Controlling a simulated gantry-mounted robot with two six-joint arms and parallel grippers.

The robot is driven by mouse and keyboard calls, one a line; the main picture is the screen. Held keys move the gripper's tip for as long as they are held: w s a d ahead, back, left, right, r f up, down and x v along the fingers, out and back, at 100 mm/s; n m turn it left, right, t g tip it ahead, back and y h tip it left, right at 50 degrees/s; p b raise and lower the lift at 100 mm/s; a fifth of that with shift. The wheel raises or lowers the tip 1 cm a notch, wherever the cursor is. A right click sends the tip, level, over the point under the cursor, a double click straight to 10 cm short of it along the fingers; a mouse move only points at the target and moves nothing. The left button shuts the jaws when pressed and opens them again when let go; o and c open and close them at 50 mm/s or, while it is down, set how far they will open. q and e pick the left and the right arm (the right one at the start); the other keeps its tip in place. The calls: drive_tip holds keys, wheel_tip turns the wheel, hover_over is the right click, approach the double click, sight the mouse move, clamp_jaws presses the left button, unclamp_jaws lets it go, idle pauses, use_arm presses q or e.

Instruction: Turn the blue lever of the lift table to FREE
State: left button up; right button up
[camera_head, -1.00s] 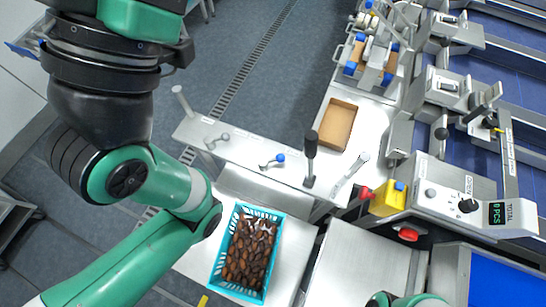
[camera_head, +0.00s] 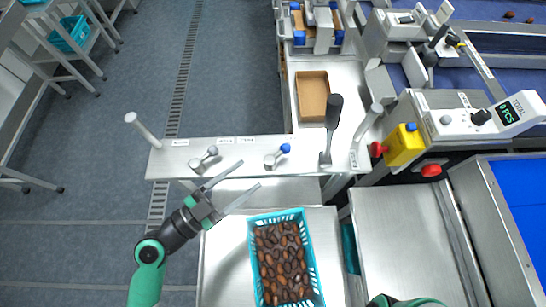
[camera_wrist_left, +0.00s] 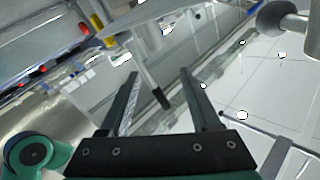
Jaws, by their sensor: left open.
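The blue-knobbed lever (camera_head: 277,157) is on the pale control plate (camera_head: 247,162) of the lift table, in the middle of the head view. Its blue knob points up and right. Small labels on the plate are too small to read. My left gripper (camera_head: 250,174) is open and empty, its fingers pointing right toward the plate's front edge, left of and a little below the blue lever. The fingers also show wide apart in the left wrist view (camera_wrist_left: 158,74). A rod with a dark tip (camera_wrist_left: 160,98) shows beyond them. The blue knob is not recognisable there. My right gripper is out of view.
A grey-knobbed lever (camera_head: 203,157) is close beside the left gripper's fingers. A dark upright handle (camera_head: 332,118) stands right of the blue lever. A turquoise crate (camera_head: 312,250) of dates sits below the plate. A yellow box with a red button (camera_head: 405,146) is at right.

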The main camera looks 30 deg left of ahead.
sight(274, 159)
use_arm(q)
drive_tip(key=shift+n+y, duration=0.5)
drive_tip(key=f+p+x, duration=0.1)
drive_tip(key=x, duration=0.2)
drive_tip(key=p+x, duration=0.1)
drive_tip(key=x, duration=0.3)
drive_tip(key=f+x, duration=0.1)
drive_tip(key=x, duration=0.3)
drive_tip(key=shift+f+p, duration=0.35)
drive_tip(key=shift+p, duration=0.05)
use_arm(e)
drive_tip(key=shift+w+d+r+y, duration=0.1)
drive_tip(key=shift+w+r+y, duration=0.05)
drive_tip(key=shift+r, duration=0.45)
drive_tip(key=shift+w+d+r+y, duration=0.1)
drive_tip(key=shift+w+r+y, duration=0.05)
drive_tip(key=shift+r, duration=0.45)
use_arm(q)
drive_tip(key=shift+c, duration=0.3)
clamp_jaws()
